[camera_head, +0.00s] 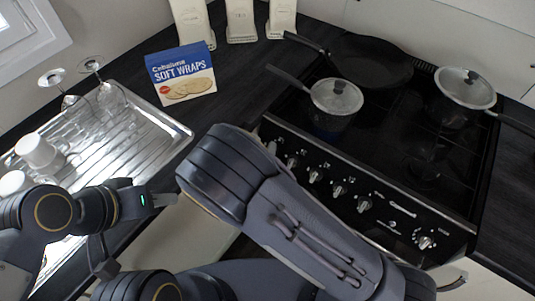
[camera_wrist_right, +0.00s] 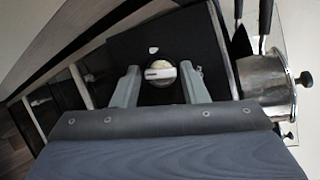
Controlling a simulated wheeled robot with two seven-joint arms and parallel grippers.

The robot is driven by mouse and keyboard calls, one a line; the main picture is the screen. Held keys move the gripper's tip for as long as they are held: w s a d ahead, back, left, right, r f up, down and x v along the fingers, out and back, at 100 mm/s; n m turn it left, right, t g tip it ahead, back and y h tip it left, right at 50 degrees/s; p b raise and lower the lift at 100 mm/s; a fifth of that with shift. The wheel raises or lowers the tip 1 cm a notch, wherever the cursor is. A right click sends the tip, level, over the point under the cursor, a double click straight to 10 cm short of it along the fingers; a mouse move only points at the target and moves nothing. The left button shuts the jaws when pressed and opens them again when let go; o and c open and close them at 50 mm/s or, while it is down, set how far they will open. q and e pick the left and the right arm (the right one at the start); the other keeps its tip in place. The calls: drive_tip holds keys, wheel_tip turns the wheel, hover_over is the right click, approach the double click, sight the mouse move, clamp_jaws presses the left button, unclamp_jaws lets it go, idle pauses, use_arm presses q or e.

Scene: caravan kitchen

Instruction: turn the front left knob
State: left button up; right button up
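The stove's front panel carries a row of knobs, with visible ones including a knob (camera_head: 315,175) near its left part and one at the far right. Which is the front left knob is not marked legibly. In the right wrist view a round knob with a pale bar (camera_wrist_right: 160,71) faces me. My right gripper (camera_wrist_right: 160,78) is open, one finger on each side of this knob; contact cannot be told. In the head view my right arm hides the right gripper. My left gripper (camera_head: 164,200) is over the counter's front edge, away from the stove; its finger gap is not clear.
A metal drainer (camera_head: 160,118) with glasses and white cups is at left. A Soft Wraps box (camera_head: 182,76) stands behind.

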drive_tip(key=shift+o, duration=0.9)
drive_tip(key=v, duration=0.8)
drive_tip(key=shift+b, duration=0.35)
drive_tip(key=shift+w, duration=0.1)
